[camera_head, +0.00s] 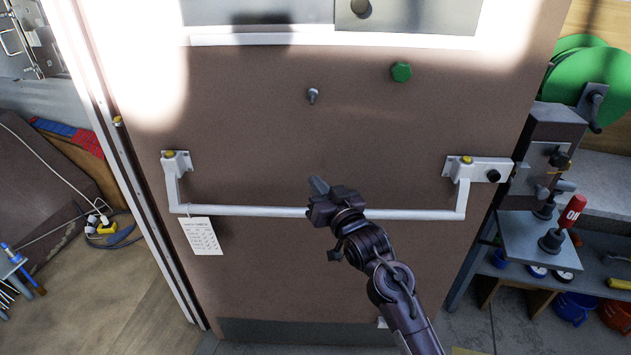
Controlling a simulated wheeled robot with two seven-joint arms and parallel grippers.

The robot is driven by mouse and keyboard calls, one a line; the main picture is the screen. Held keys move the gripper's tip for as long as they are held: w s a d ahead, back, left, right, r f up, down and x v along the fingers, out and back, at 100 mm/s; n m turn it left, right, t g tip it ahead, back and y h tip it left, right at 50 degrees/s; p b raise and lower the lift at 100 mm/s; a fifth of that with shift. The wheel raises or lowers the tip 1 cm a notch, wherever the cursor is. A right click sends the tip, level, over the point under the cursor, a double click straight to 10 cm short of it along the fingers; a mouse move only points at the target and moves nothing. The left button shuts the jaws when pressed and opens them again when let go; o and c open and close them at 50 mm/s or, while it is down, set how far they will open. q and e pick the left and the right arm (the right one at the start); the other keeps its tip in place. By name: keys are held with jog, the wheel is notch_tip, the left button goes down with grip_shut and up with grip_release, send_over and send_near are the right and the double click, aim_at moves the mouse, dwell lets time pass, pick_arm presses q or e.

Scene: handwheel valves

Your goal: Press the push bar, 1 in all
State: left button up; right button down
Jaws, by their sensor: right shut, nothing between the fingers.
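The push bar (410,214) is a pale horizontal tube across a brown door (270,130). It hangs from a white bracket at its left end and another at its right end. A paper tag with printed lines (202,237) hangs near its left end. My right gripper (318,186) is in front of the middle of the bar, with its fingers shut and pointing up and left. It hides a short stretch of the bar, and I cannot tell whether it touches it. My left gripper is not in view.
A green knob (401,72) and a small metal peg (313,95) stick out of the door above the bar. A bench with a red-handled lever (571,211) stands at the right.

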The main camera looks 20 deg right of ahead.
jog(key=shift+w+d+f+b, duration=0.25)
jog(key=shift+w+f, duration=0.15)
jog(key=shift+w, duration=0.15)
jog(key=shift+w+d+f+b, duration=0.1)
jog(key=shift+w+f+b, duration=0.15)
jog(key=shift+w+f, duration=0.2)
dwell(1.3)
jog(key=shift+r, duration=0.1)
dwell(0.4)
jog(key=shift+s+a+r+p, duration=0.2)
jog(key=shift+s+r+p, duration=0.25)
jog(key=shift+p, duration=0.3)
jog(key=shift+s+a+r+p, duration=0.25)
jog(key=shift+s+r+p, duration=0.25)
jog(key=shift+s+p, duration=0.2)
jog(key=shift+s+a+r+p, duration=0.2)
jog(key=shift+s+r+p, duration=0.25)
jog(key=shift+s+p, duration=0.25)
jog(key=s+r+p, duration=0.1)
jog(key=s+p, duration=0.1)
jog(key=s+a+r+p, duration=0.1)
jog(key=p, duration=0.1)
jog(key=shift+s+a+r, duration=0.2)
jog(key=shift+s+r, duration=0.2)
